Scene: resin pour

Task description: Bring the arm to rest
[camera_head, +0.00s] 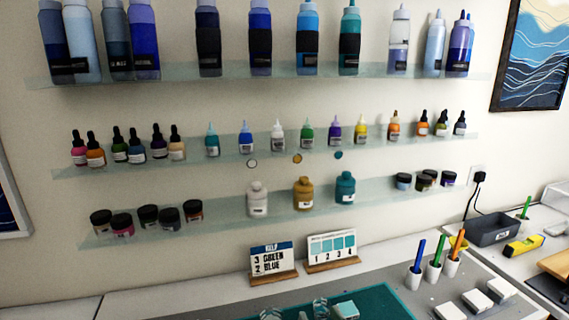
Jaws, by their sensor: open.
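My gripper and arm do not show in the head view. A teal mat (378,303) lies on the worktop at the bottom edge. On it are a pale teal block-like item (345,311) and small clear items (320,308), cut off by the frame's bottom edge.
Three glass shelves on the wall hold large bottles (308,40), small dropper bottles (277,135) and jars (303,194). White cups with coloured markers (434,268), white blocks (475,301), a grey tray (491,230) and a yellow level (523,246) are at the right.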

